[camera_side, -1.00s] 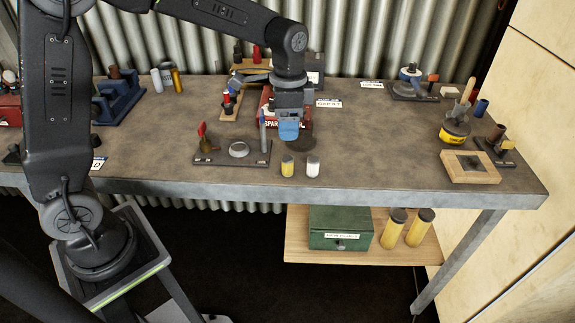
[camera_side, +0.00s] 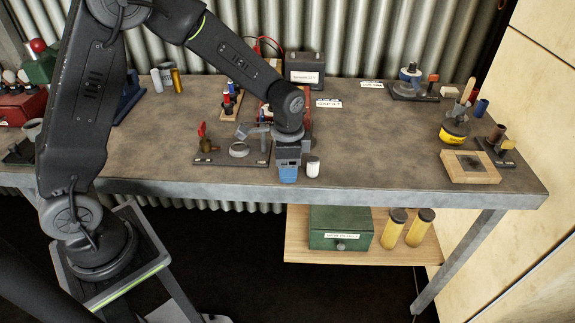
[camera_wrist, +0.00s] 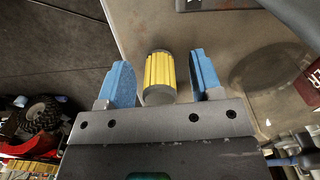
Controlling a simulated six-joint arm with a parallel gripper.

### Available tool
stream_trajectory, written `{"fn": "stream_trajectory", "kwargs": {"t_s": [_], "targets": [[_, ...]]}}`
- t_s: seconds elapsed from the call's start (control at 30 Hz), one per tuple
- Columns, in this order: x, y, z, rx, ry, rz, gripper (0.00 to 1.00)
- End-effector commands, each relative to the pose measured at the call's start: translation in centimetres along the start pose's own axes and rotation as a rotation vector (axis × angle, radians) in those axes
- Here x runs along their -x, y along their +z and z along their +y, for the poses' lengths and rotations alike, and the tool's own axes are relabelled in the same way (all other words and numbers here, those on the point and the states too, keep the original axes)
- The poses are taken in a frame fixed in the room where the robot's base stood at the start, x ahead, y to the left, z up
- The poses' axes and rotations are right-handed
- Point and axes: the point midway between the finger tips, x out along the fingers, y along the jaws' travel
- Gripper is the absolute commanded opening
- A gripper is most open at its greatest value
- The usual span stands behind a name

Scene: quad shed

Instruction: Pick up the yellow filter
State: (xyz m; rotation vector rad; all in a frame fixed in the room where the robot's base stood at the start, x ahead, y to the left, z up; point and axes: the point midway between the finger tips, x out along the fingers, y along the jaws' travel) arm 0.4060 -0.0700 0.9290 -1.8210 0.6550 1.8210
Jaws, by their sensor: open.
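The yellow filter (camera_wrist: 160,75) is a small ribbed cylinder with grey ends, standing near the front edge of the bench. In the wrist view it lies between the two blue fingers of my gripper (camera_wrist: 161,82), with a gap on each side. My gripper (camera_side: 288,174) is open. In the side view it is over the filter's place at the bench front and hides the filter. I cannot tell exactly how far down the fingers reach along it.
A dark plate with a round ring (camera_side: 239,150) lies just to the left. A wooden frame (camera_side: 470,167) sits at the right front. The bench (camera_side: 390,150) between is clear.

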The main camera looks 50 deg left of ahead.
Motion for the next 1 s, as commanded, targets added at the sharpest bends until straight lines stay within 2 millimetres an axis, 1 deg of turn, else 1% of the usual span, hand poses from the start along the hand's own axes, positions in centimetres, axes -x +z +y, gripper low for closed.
{"fn": "stream_trajectory", "kwargs": {"t_s": [0.13,0.67,0.7,0.87,1.0], "targets": [[0.01,0.0,0.0,0.0,0.0,0.0,0.59],[0.05,0.0,-0.01,0.0,0.0,0.0,0.09],[0.05,-0.01,-0.01,0.0,0.0,0.0,0.07],[0.07,-0.01,-0.01,0.0,0.0,0.0,0.07],[0.85,-0.07,-0.05,0.0,-0.002,0.003,0.07]]}}
